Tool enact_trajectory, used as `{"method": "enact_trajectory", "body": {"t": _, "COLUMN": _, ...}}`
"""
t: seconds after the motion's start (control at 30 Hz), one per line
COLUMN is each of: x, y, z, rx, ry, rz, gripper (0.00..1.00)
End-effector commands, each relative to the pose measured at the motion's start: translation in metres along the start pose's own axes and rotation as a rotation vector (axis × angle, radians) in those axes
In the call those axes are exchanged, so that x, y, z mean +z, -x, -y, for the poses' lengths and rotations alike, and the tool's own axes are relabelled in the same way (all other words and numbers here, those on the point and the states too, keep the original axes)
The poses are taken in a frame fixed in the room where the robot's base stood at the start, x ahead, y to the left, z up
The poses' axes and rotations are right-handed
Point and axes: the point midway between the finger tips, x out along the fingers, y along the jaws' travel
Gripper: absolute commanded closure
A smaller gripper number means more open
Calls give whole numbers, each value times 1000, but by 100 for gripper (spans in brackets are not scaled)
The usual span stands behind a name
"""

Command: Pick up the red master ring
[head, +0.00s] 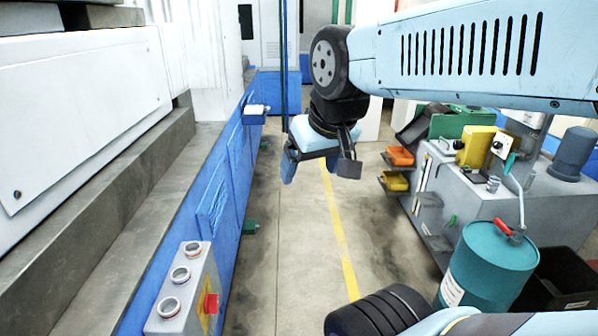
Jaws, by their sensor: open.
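A long blue and white machine (215,195) lines the left side, with a grey control box (178,300) in front. At right stand a grey bench (470,190) with orange (400,156) and yellow (395,181) bins, and a teal drum (487,265). The aisle floor (300,255) is clear.

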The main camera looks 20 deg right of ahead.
Motion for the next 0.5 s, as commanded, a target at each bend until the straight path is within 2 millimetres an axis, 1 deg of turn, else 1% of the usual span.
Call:
{"method": "enact_trajectory", "body": {"t": 0.2, "x": 1, "y": 1, "z": -1, "rx": 2, "ry": -6, "rz": -2, "gripper": 15}}
{"method": "enact_trajectory", "body": {"t": 0.3, "x": -2, "y": -2, "z": 2, "rx": 6, "ry": 2, "rz": 7, "gripper": 15}}
{"method": "enact_trajectory", "body": {"t": 0.37, "x": -6, "y": -6, "z": 6, "rx": 12, "ry": 16, "rz": 19, "gripper": 15}}
{"method": "enact_trajectory", "body": {"t": 0.5, "x": -21, "y": -24, "z": 23, "rx": 34, "ry": 70, "rz": 67, "gripper": 15}}
